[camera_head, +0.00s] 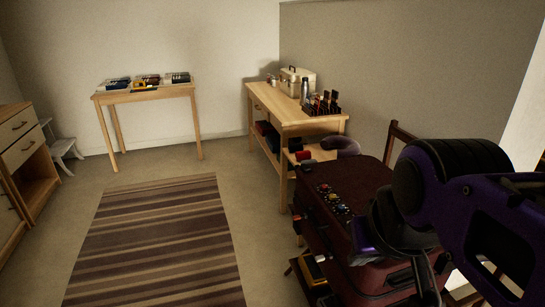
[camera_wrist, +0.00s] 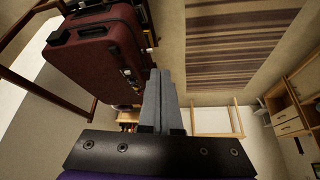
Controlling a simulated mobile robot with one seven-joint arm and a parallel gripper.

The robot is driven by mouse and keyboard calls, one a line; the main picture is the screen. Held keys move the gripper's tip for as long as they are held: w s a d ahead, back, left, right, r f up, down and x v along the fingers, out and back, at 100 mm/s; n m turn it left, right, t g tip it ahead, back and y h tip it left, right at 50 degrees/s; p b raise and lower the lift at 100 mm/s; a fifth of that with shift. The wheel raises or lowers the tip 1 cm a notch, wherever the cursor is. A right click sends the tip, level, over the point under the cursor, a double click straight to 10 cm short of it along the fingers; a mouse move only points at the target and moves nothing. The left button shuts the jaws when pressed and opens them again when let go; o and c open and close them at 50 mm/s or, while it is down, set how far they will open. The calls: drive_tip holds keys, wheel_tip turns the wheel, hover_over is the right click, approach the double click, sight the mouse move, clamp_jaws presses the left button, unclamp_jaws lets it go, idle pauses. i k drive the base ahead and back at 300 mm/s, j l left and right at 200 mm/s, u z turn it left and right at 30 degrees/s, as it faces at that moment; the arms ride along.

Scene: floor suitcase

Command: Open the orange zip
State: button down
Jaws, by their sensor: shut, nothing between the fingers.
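A dark red suitcase (camera_head: 375,220) stands at the lower right of the head view, partly hidden behind my arm. In the wrist view the suitcase (camera_wrist: 80,60) fills the upper left, with small fittings along its right edge. I cannot make out an orange zip for certain in either view. My gripper (camera_head: 428,285) is at the suitcase's near right side in the head view; I cannot tell whether it touches it. In the wrist view my gripper (camera_wrist: 159,76) has its grey fingers together and empty, just right of the suitcase.
A wooden bench (camera_head: 310,122) with a case and tools stands behind the suitcase. A small table (camera_head: 145,96) with books is at the far wall. Drawers (camera_head: 22,150) stand at left. A striped rug (camera_head: 155,245) lies on open floor. A chair back (camera_head: 400,133) rises behind the suitcase.

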sight(296, 217)
drive_tip(key=i+j+z, duration=0.1)
drive_tip(key=z, duration=0.3)
drive_tip(key=j+z, duration=0.15)
drive_tip(key=z, duration=0.3)
drive_tip(key=i+j+z, duration=0.1)
drive_tip(key=z, duration=0.3)
drive_tip(key=j+z, duration=0.45)
drive_tip(key=j, duration=0.4)
